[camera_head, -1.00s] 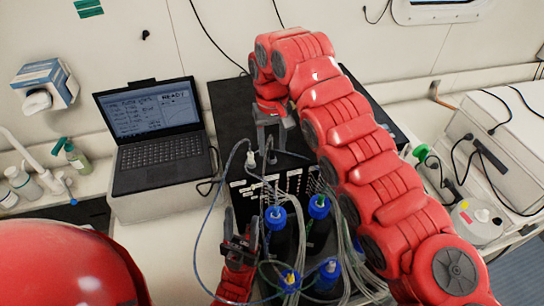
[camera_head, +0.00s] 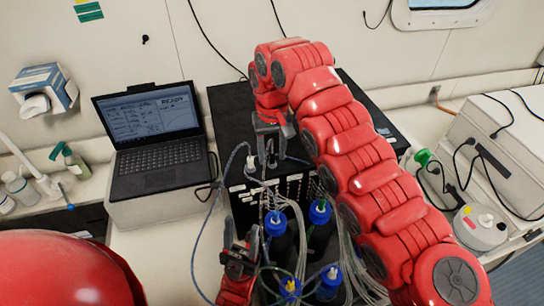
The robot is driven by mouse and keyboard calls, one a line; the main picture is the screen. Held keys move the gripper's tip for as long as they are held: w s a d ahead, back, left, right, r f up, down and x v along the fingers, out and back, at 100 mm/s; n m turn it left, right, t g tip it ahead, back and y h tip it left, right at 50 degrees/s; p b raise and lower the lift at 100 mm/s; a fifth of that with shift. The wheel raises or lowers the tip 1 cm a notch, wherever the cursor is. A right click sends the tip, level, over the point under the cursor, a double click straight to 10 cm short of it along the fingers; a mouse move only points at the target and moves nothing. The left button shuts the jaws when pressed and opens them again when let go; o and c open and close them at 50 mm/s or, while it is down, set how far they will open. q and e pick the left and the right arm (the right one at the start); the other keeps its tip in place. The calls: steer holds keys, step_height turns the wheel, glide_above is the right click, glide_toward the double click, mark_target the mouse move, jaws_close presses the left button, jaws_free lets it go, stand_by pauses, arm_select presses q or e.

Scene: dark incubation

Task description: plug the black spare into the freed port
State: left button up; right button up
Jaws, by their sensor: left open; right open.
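A black box (camera_head: 231,109) stands on the bench, with rows of ports (camera_head: 290,187) and white labels on its front. My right gripper (camera_head: 271,152) is over the box's front top edge, open and pointing down. A small dark plug (camera_head: 272,161) shows at or just below its fingertips; I cannot tell whether it is between them or seated. A pale plug (camera_head: 250,163) with a blue-grey cable is just left of it. My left gripper (camera_head: 240,250) is open, low in front of the box, beside a blue-capped bottle. I cannot make out which port is free.
Several blue-capped bottles (camera_head: 318,215) with tubes and cables crowd the front of the box. A laptop (camera_head: 152,138) stands to the left, a spray bottle (camera_head: 72,161) beyond it. A white device (camera_head: 493,150) with cables is at the right.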

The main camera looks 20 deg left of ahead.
steer(key=shift+f, duration=0.1)
stand_by(0.7)
steer(key=shift+c, duration=0.3)
jaws_close()
steer(key=shift+w+r, duration=0.1)
steer(key=shift+r, duration=0.15)
stand_by(1.2)
steer(key=shift+r, duration=0.15)
steer(key=shift+r+p, duration=0.35)
steer(key=shift+r, duration=0.2)
steer(key=shift+r+p, duration=1.15)
steer(key=shift+r, duration=1)
